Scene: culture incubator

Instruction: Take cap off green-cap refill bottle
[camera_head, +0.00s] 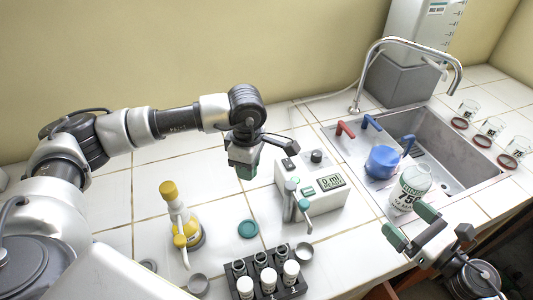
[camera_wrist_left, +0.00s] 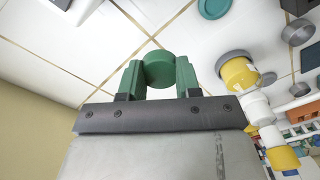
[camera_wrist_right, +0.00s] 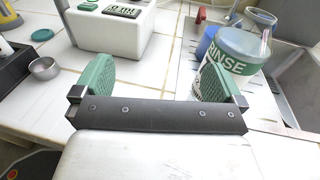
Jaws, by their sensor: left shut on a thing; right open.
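My left gripper (camera_head: 243,168) is above the counter left of the grey dispenser box. It is shut on a short green cap (camera_wrist_left: 158,70), seen between its fingers in the left wrist view. A white bottle with a green RINSE label (camera_head: 408,190) stands at the sink's near left edge; I see no cap on its top in the head view. It also shows in the right wrist view (camera_wrist_right: 238,58), behind the right finger. My right gripper (camera_head: 411,227) is open and empty, just in front of this bottle. A flat green disc (camera_head: 248,229) lies on the counter.
A dispenser box (camera_head: 325,185) with a display stands mid-counter. A yellow-topped bottle (camera_head: 178,215) stands left. A black rack (camera_head: 268,276) holds several vials, with small grey cups beside it. Glasses stand right.

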